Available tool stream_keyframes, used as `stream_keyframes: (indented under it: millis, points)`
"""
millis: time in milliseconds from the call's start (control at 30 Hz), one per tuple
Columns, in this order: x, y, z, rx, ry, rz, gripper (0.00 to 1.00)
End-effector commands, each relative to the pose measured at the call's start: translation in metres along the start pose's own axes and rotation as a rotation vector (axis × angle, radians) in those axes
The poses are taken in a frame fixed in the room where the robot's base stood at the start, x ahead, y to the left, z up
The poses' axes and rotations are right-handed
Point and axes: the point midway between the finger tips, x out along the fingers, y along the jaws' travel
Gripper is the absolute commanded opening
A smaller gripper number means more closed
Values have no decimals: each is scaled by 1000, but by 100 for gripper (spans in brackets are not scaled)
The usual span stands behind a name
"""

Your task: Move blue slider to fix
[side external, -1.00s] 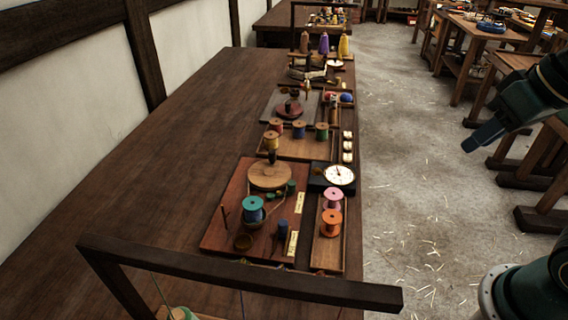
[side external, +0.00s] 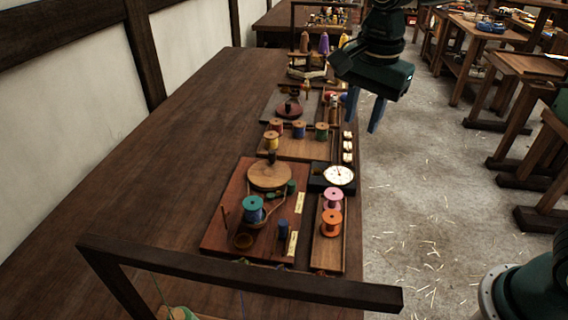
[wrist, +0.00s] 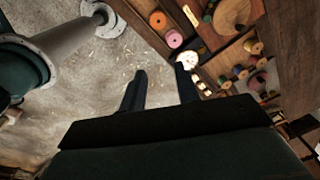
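A small upright blue piece (side external: 283,229), which looks like the blue slider, stands on the reddish-brown board (side external: 231,216) in the side external view. Two pale labels, one upper (side external: 299,203) and one lower (side external: 292,243), lie along the board's right side; their writing is too small to read. My gripper (side external: 362,124) hangs above the floor, right of the table, beyond and to the right of the blue piece. Its two blue fingers are apart and empty. The wrist view also shows the gripper (wrist: 160,72) with a clear gap between its fingers.
The board also carries a teal spool (side external: 253,209) and a round wooden disc (side external: 269,176). Pink (side external: 332,199) and orange (side external: 331,222) spools stand in a tray at its right. A white dial (side external: 339,175) sits behind them. A dark wooden beam (side external: 240,279) crosses the foreground.

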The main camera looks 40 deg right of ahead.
Motion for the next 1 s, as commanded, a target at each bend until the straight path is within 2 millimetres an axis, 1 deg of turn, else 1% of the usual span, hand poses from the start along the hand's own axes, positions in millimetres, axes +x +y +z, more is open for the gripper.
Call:
stream_keyframes:
  millis: [33,200,367,500,633,800,900,1000]
  points:
    - [8,-10,6,48,1,21,32]
    - [32,-38,24,246,16,79,32]
    - [58,-61,44,430,44,129,32]
    - [85,-78,64,590,80,170,32]
    - [111,-92,83,739,121,200,32]
    - [142,-103,105,906,176,227,32]
    - [155,-106,114,977,201,235,32]
    - [162,-107,119,1018,216,239,32]
